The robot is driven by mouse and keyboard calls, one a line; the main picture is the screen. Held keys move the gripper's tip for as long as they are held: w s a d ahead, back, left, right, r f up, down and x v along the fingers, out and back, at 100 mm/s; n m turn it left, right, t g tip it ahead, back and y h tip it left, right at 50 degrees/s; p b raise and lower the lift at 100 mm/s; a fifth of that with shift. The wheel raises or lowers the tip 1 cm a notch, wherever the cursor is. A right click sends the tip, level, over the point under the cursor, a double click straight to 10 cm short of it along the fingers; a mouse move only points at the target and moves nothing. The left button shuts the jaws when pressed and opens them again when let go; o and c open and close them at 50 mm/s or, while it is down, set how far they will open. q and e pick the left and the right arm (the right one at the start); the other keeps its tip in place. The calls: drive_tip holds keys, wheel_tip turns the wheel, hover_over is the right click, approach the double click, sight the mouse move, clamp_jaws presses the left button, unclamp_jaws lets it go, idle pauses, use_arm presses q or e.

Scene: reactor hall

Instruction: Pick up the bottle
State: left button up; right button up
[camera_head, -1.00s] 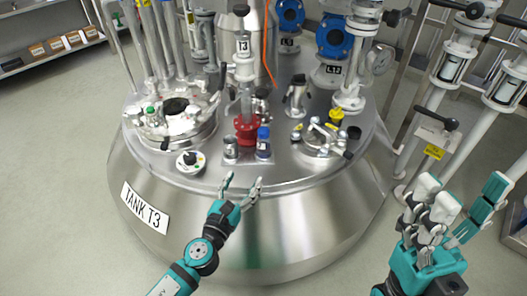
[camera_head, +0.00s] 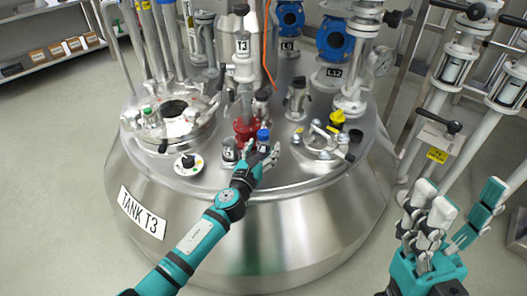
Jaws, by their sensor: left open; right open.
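A small bottle with a blue cap (camera_head: 263,136) stands upright on the steel tank lid, in front of a red fitting. My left gripper (camera_head: 262,154) is open right at the front of this bottle, with its fingers to either side of it in the picture. The fingers hide the lower part of the bottle, and I cannot tell whether they touch it. My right gripper (camera_head: 463,208) is open and empty at the lower right, away from the tank.
A dark-topped container (camera_head: 230,150) stands just left of the blue-capped bottle. The red fitting (camera_head: 245,131) is close behind. A dial knob (camera_head: 188,163) lies to the left, and a small clamped hatch (camera_head: 321,142) to the right. Pipes and valves rise behind.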

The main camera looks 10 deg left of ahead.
use_arm(q)
drive_tip(key=shift+w+d, duration=0.1)
drive_tip(key=shift+w, duration=0.3)
clamp_jaws()
drive_tip(key=shift+r, duration=0.15)
